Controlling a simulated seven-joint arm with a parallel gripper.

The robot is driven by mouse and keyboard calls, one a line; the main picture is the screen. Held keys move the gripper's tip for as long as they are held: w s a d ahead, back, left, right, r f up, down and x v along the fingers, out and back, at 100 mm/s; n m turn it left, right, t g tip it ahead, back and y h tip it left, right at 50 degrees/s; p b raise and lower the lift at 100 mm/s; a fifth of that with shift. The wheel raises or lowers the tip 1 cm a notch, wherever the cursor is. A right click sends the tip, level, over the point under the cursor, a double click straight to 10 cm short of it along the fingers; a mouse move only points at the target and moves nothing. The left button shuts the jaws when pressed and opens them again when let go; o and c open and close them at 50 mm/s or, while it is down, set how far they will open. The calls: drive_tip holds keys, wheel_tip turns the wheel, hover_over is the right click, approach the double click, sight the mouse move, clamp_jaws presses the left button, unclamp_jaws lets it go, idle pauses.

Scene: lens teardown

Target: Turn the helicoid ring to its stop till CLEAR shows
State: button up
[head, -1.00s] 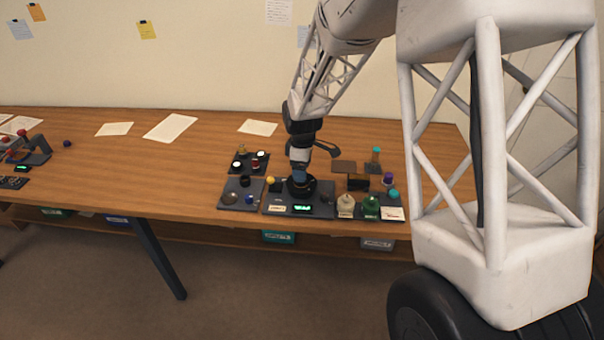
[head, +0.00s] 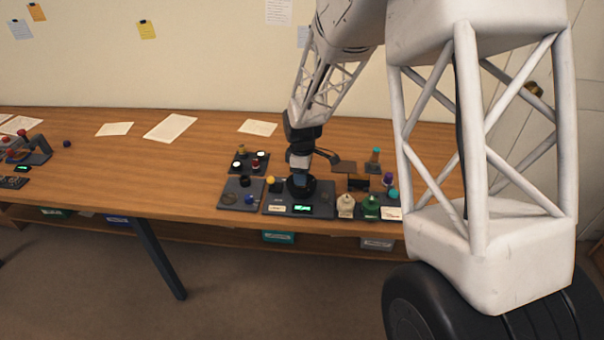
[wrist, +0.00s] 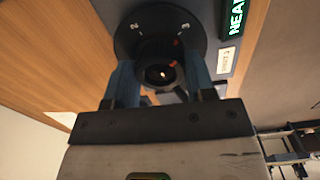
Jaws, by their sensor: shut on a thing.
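The black lens with its helicoid ring (wrist: 158,48) sits upright on a round black base on the dark fixture plate (head: 272,204). My gripper (wrist: 158,82) points down over it, with blue fingers on either side, shut on the ring. In the head view my gripper (head: 299,178) hides most of the lens. A small green-lit display (head: 300,209) is on the front of the plate. In the wrist view the display (wrist: 235,16) shows letters reading "NEAR", partly cut off by the frame edge; CLEAR is not seen.
To the left stand trays with small parts (head: 240,196) and coloured knobs (head: 255,161). To the right are a cream bottle (head: 346,205), a green bottle (head: 371,207) and teal-topped items. Papers (head: 170,128) lie on the open table at the back left.

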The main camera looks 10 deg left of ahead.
drive_tip(key=shift+m, duration=0.4)
drive_tip(key=m, duration=1)
drive_tip(key=shift+s+m, duration=0.1)
drive_tip(key=shift+m, duration=0.2)
drive_tip(key=m, duration=0.5)
drive_tip(key=shift+a, duration=0.1)
drive_tip(key=m, duration=0.5)
drive_tip(key=o, duration=0.9)
drive_tip(key=shift+o, duration=0.2)
